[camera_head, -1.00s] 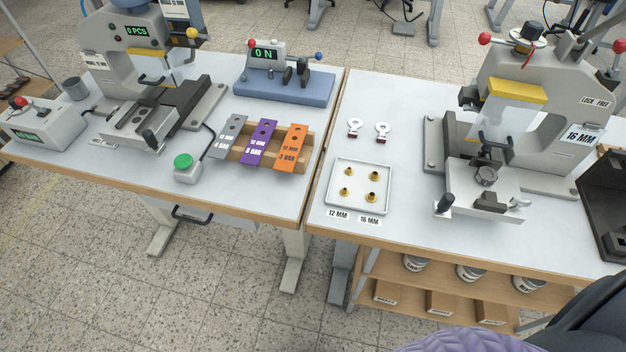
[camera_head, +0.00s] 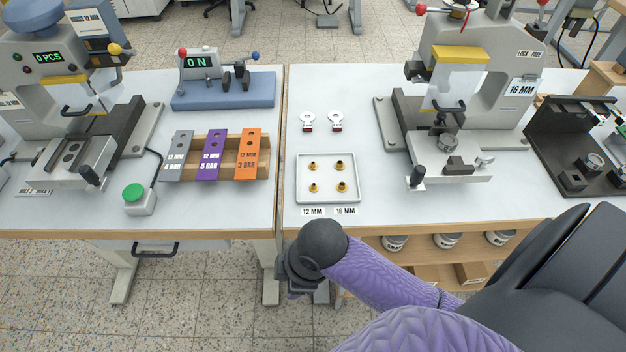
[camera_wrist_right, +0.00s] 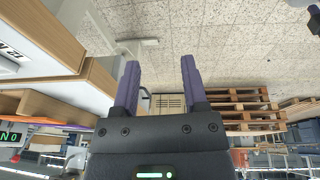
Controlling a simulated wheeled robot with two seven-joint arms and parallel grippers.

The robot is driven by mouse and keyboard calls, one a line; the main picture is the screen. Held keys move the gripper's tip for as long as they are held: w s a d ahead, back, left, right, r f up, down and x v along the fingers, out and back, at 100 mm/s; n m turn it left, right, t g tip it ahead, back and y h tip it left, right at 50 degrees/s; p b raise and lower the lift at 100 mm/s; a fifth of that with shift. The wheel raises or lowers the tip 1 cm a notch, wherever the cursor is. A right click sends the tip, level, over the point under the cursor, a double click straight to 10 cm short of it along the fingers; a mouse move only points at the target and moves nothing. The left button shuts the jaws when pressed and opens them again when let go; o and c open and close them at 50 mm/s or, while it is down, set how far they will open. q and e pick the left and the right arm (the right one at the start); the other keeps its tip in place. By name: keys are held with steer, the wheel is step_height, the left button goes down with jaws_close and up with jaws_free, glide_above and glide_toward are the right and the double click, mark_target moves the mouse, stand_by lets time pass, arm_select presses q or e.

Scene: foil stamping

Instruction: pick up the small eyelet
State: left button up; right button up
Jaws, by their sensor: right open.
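Several brass eyelets stand in a white square tray (camera_head: 302,198) on the right table. The left column, above the 12 MM label, has small eyelets at the back (camera_head: 313,166) and front (camera_head: 314,188). The right column, above the 16 MM label, has slightly larger eyelets (camera_head: 340,166). My right arm comes in from the lower right in the head view, and its dark wrist end is in front of the table's front edge, short of the tray. My right gripper (camera_wrist_right: 158,68) is open and empty in the right wrist view. My left gripper is out of view.
Two small ring-ended pieces (camera_head: 307,121) lie behind the tray. A press (camera_head: 452,120) marked 16 MM stands to its right. A wooden rack (camera_head: 226,165) with grey, purple and orange plates is left, across the table gap.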

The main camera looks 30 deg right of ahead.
steer(key=w+r+n, duration=0.1)
steer(key=w+n, duration=0.3)
steer(key=n, duration=0.1)
step_height(320, 180, up, 9)
steer(key=n+g+h, duration=0.2)
steer(key=n, duration=0.8)
glide_above(314, 189)
step_height(314, 189, down, 10)
steer(key=b, duration=0.4)
steer(key=shift+r, duration=0.1)
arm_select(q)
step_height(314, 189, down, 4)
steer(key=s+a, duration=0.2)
arm_select(e)
steer(key=shift+r, duration=0.15)
steer(key=c, duration=0.5)
jaws_close()
steer(key=shift+r, duration=0.1)
arm_select(q)
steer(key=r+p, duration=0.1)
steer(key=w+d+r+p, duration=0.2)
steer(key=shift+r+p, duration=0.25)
steer(key=shift+p, duration=0.05)
arm_select(e)
step_height(314, 189, up, 10)
